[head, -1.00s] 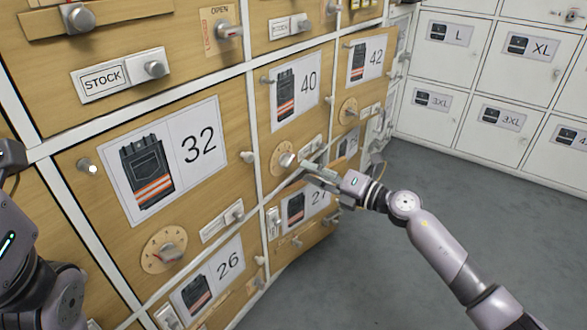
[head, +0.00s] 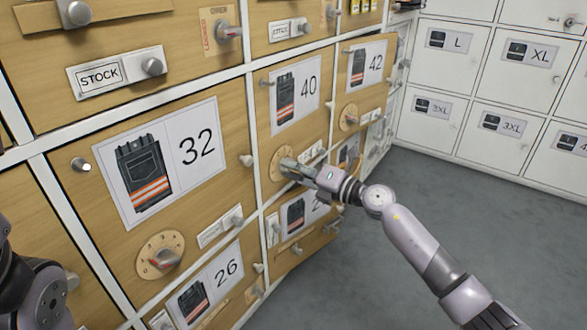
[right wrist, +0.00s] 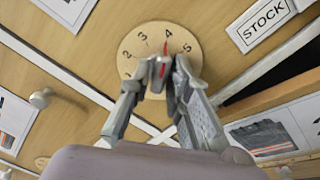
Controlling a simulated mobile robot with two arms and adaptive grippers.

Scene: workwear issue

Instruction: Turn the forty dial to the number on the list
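The forty dial (head: 281,160) is a round tan plate with a grey knob, on the wooden door below the card reading 40 (head: 310,88). My right gripper (head: 288,164) is at this dial. In the right wrist view its two fingers (right wrist: 160,70) lie close on both sides of the knob and look shut on it. My left gripper is out of view. I see no list that I can read.
The 32 dial (head: 160,254) and the 42 dial (head: 349,117) are on neighbouring doors. A STOCK plate (right wrist: 264,22) is right of the forty dial. White lockers (head: 444,55) stand at the right. The grey floor (head: 460,210) is clear.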

